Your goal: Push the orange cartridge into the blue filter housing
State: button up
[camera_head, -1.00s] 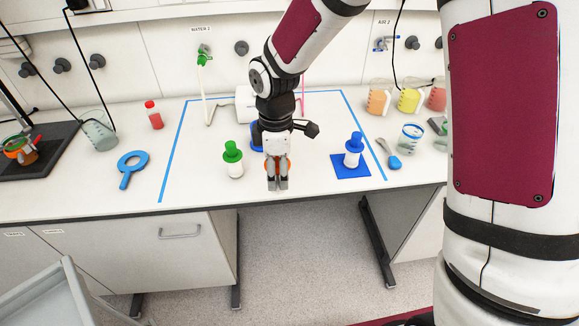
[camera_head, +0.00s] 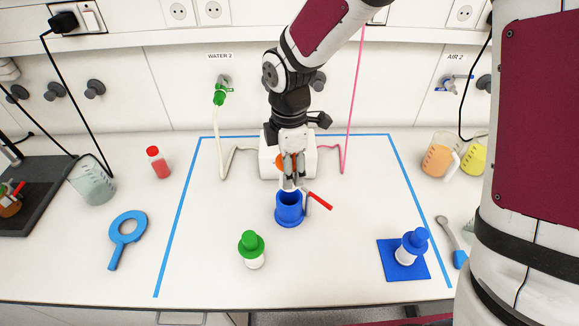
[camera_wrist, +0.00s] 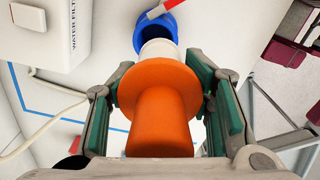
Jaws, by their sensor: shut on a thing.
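The orange cartridge (camera_wrist: 162,100) has an orange flanged cap and a white body. My gripper (camera_head: 290,178) is shut on it, with green-padded fingers on both sides in the wrist view (camera_wrist: 172,125). The cartridge's orange part (camera_head: 282,162) is partly hidden by the fingers in the head view. The blue filter housing (camera_head: 289,210) stands on the bench directly below, its dark opening facing up. It also shows beyond the white body in the wrist view (camera_wrist: 158,28). The white end is at or just above the rim; I cannot tell whether it has entered.
A red lever (camera_head: 318,201) sticks out right of the housing. A white filter box (camera_head: 306,158) with hoses stands behind. A green-capped bottle (camera_head: 251,250) is in front, and a blue-capped bottle (camera_head: 411,246) is on a blue mat (camera_head: 388,262). Blue tape (camera_head: 180,220) outlines the area.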

aim_at(289, 190)
jog(key=shift+w+f, duration=0.1)
jog(key=shift+w, duration=0.3)
jog(key=shift+w+f+b, duration=0.1)
jog(key=shift+f+b, duration=0.8)
jog(key=shift+f, duration=0.8)
jog(key=shift+f+b, duration=0.3)
jog(key=shift+f, duration=0.3)
jog(key=shift+r, duration=0.15)
jog(key=shift+f+b, duration=0.6)
jog(key=shift+f, duration=1.55)
jog(key=shift+r, duration=0.2)
jog(key=shift+r+p, duration=1.15)
jog(key=shift+r, duration=0.7)
jog(key=shift+f+b, duration=0.55)
jog(key=shift+f, duration=1.15)
